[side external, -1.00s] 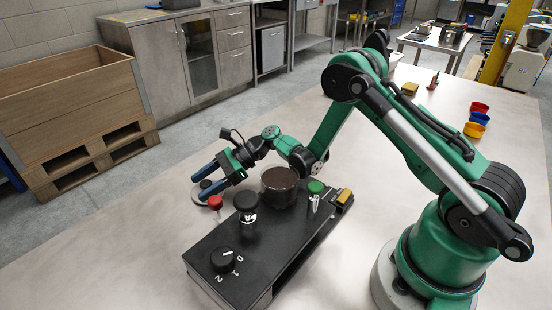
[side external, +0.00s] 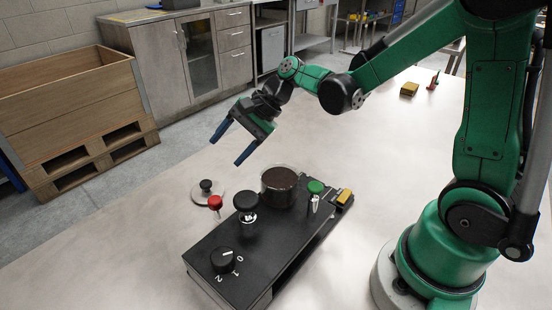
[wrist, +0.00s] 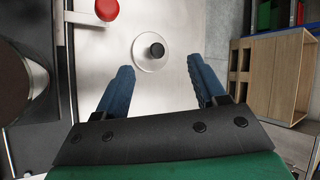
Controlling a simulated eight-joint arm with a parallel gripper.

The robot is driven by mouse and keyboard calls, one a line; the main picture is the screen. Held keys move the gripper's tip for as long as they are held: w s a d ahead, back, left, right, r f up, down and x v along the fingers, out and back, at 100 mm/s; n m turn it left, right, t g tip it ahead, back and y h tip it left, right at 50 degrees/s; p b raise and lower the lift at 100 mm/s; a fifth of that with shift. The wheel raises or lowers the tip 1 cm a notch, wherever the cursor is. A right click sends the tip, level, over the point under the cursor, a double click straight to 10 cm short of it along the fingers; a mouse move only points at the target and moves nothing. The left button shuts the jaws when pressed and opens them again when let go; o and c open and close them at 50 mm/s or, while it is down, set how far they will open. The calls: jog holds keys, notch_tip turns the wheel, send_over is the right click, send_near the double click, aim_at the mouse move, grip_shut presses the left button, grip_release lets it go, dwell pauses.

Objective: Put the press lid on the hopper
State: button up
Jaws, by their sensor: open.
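The press lid (side external: 208,195) is a pale round disc with a black knob. It lies on the table at the left of the black machine. In the wrist view the lid (wrist: 143,60) sits ahead of and between my blue fingers. The hopper (side external: 279,188) is a clear round vessel with dark contents on the far end of the machine, with no lid on it. Its edge shows at the left of the wrist view (wrist: 28,85). My gripper (side external: 227,147) is open and empty, above and behind the lid, apart from it.
The black machine (side external: 232,250) carries a red knob (side external: 215,202), a black knob (side external: 246,201), a green knob (side external: 316,187) and a numbered dial (side external: 223,260). A yellow block (side external: 344,196) is at its right. The table (side external: 110,265) is clear at the left. A wooden crate (side external: 75,115) stands beyond.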

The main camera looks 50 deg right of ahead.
jog(key=s+r+n+h, duration=0.1)
jog(key=s+n+h, duration=0.1)
jog(key=s+n, duration=0.1)
jog(key=s+d+r+n+t+h, duration=0.1)
jog(key=s+n+h, duration=0.1)
jog(key=n, duration=0.3)
jog(key=s+d+r+n+h, duration=0.1)
jog(key=s+n+h, duration=0.1)
jog(key=s+n, duration=0.2)
jog(key=shift+s+d+r+t, duration=0.15)
jog(key=shift+s+r+t, duration=0.15)
jog(key=shift+t, duration=0.1)
jog(key=shift+o, duration=0.2)
jog(key=shift+s+d+n+h, duration=0.15)
jog(key=shift+s+n+h, duration=0.15)
jog(key=shift+n, duration=0.4)
jog(key=o, duration=0.5)
jog(key=shift+s+d+n, duration=0.1)
jog(key=shift+n, duration=0.2)
jog(key=shift+r, duration=0.1)
